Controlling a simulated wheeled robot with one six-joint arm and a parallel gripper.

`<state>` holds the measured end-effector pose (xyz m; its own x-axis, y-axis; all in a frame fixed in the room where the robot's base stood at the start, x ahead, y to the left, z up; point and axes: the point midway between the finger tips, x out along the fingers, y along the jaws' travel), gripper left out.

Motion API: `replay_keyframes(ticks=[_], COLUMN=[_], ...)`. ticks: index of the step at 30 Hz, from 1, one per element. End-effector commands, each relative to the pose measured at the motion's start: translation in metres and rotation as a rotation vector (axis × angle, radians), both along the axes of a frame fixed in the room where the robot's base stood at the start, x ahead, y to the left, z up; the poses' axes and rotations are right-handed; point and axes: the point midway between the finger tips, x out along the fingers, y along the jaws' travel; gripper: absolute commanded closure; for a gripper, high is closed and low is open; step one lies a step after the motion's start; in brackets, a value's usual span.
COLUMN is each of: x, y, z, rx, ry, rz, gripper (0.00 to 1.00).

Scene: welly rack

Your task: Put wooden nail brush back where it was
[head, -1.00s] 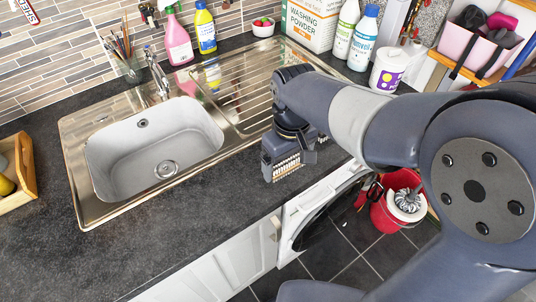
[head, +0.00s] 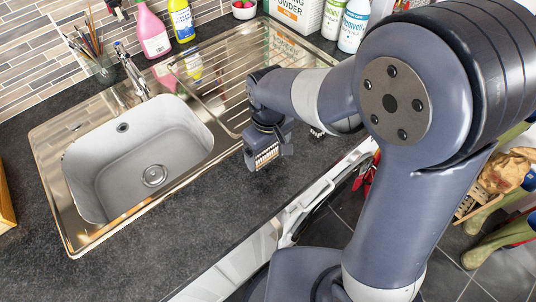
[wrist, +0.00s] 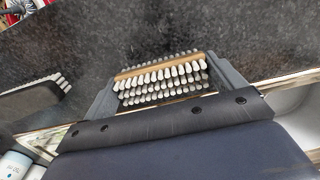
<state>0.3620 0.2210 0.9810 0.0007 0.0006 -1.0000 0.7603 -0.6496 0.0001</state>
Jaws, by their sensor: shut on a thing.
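The wooden nail brush (wrist: 160,70) is between the two fingers of my gripper (wrist: 162,82) in the wrist view, with rows of pale bristles and a strip of wood showing. In the head view my gripper (head: 266,160) is low over the dark worktop, right of the sink, and the bristles of the brush (head: 266,154) show at its tip. I cannot tell whether the brush touches the worktop. A second, dark brush with white bristles lies on the worktop at the left of the wrist view (wrist: 35,98); it is mostly hidden behind my arm in the head view.
The steel sink (head: 50,190) with its ribbed drainer (head: 215,70) lies left and behind my gripper. A pink bottle (head: 153,32), a yellow bottle (head: 181,20) and a jar of paintbrushes (head: 100,68) stand at the back. Worktop (head: 150,260) in front of the sink is clear. Boots (head: 490,235) stand right.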

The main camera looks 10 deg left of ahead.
Motion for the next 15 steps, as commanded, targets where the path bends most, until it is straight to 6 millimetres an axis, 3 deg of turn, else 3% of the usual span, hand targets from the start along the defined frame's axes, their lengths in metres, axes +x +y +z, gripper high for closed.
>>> replay_keyframes(ticks=[6,15], x=[-0.001,0.0], y=[-0.001,0.0], z=[-0.029,-0.033], rx=[-0.002,0.0], ry=[0.003,0.0], rz=[0.0,0.0], gripper=[0.39,0.39])
